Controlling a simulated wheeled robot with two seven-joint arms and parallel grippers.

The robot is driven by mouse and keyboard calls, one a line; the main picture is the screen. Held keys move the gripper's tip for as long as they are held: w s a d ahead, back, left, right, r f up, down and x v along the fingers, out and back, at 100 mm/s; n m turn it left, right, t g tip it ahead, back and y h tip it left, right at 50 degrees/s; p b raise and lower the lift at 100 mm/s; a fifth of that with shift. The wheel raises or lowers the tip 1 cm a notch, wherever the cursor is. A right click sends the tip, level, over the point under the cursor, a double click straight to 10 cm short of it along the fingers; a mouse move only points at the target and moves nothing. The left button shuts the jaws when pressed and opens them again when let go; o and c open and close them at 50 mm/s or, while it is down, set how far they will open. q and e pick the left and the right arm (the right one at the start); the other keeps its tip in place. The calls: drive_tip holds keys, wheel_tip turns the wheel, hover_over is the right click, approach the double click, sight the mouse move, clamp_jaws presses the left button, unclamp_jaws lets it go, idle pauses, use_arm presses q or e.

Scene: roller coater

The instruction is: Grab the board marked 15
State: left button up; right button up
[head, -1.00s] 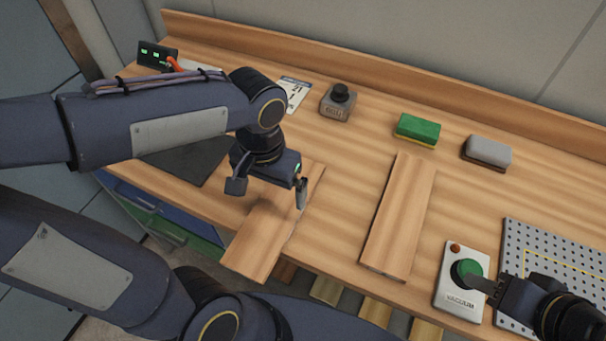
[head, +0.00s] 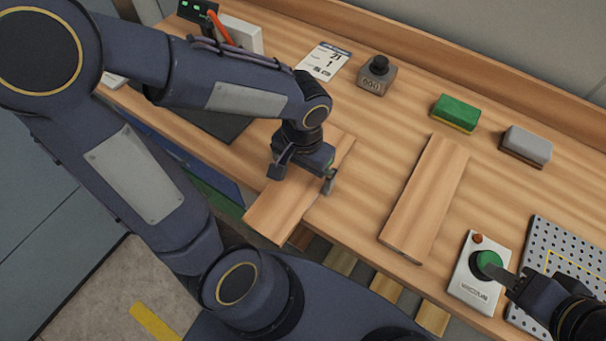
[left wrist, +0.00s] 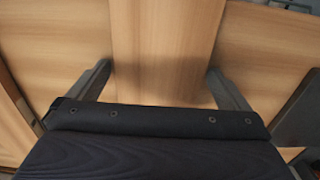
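Two wooden boards lie on the wooden table. The left board (head: 276,211) overhangs the front edge, and the right board (head: 428,195) lies further right. I can read no number on either. My left gripper (head: 301,178) is open above the left board, one finger beside each long side. In the left wrist view the board (left wrist: 165,45) runs between the two spread fingers (left wrist: 160,85); I cannot tell whether they touch it. My right gripper (head: 504,283) is at the green button of the vacuum box (head: 471,283); its opening is unclear.
On the table (head: 375,150) stand a counter (head: 374,77), a green sponge (head: 455,112) and a grey block (head: 525,145). A printed card (head: 325,60) lies at the back. A perforated plate (head: 548,240) is at the right. Bare table lies between the boards.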

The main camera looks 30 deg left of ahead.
use_arm(q)
drive_tip(key=c, duration=0.9)
drive_tip(key=shift+r, duration=0.2)
